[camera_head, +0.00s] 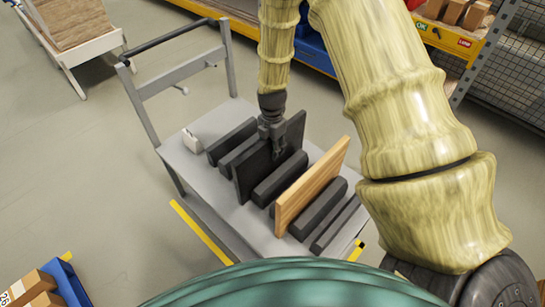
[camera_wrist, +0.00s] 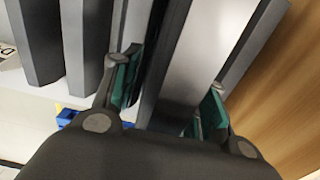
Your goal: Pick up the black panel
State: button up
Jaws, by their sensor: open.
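The black panel (camera_head: 249,178) stands upright on the grey cart between dark bars in the head view. My gripper (camera_head: 277,150) is over its upper edge, coming down from above. In the wrist view the two green-padded fingers (camera_wrist: 168,98) are apart. A dark upright edge that appears to be the black panel (camera_wrist: 168,55) runs between them, nearer the left finger. I see no clear grip on it.
A wooden panel (camera_head: 312,187) stands upright to the right on the same cart (camera_head: 188,166); it also fills the right of the wrist view (camera_wrist: 290,95). Several dark bars (camera_head: 280,180) lie around both panels. A small white object (camera_head: 192,141) sits at the cart's left.

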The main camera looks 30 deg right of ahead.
jog(key=shift+f, duration=0.4)
jog(key=shift+c, duration=0.2)
jog(key=shift+s, duration=0.1)
grip_shut()
